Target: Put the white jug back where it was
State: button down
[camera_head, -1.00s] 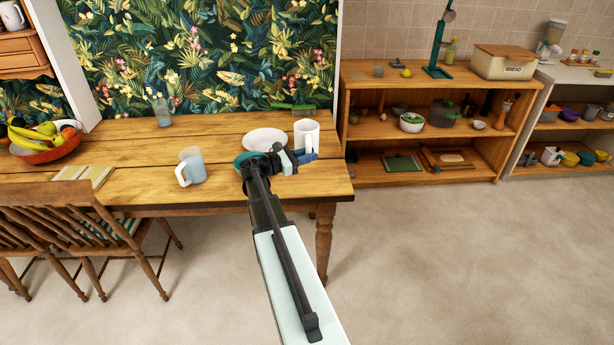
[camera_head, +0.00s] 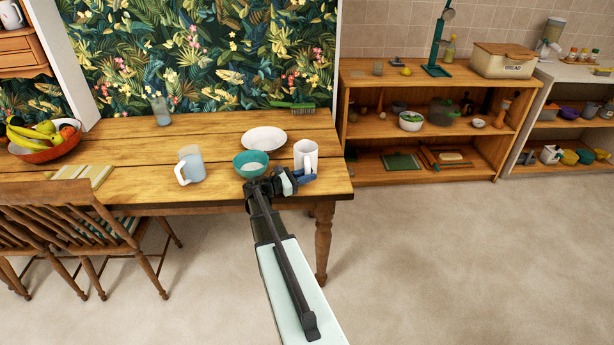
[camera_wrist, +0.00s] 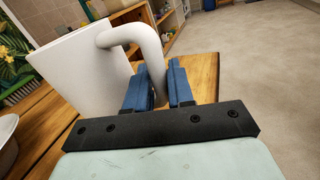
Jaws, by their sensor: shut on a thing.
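The white jug (camera_head: 304,158) is upright at the right end of the wooden table. My gripper (camera_head: 304,179) is at its near side, with blue fingers shut on the handle. In the wrist view the jug (camera_wrist: 85,72) fills the upper left, and its curved handle runs down between the blue fingers (camera_wrist: 160,84). I cannot tell whether its base touches the table.
A teal bowl (camera_head: 250,164) is just left of my gripper, with a white plate (camera_head: 264,139) behind it. A green brush (camera_head: 294,106) lies at the back. The table (camera_head: 222,185) is bare between mug and bowl.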

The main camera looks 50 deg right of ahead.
jog(key=shift+f, duration=0.1)
jog(key=c, duration=1)
grip_release()
jog(key=shift+w+a, duration=0.1)
jog(key=shift+a, duration=0.1)
jog(key=v, duration=1.1)
jog(key=shift+w+a, duration=0.15)
jog(key=shift+a, duration=0.15)
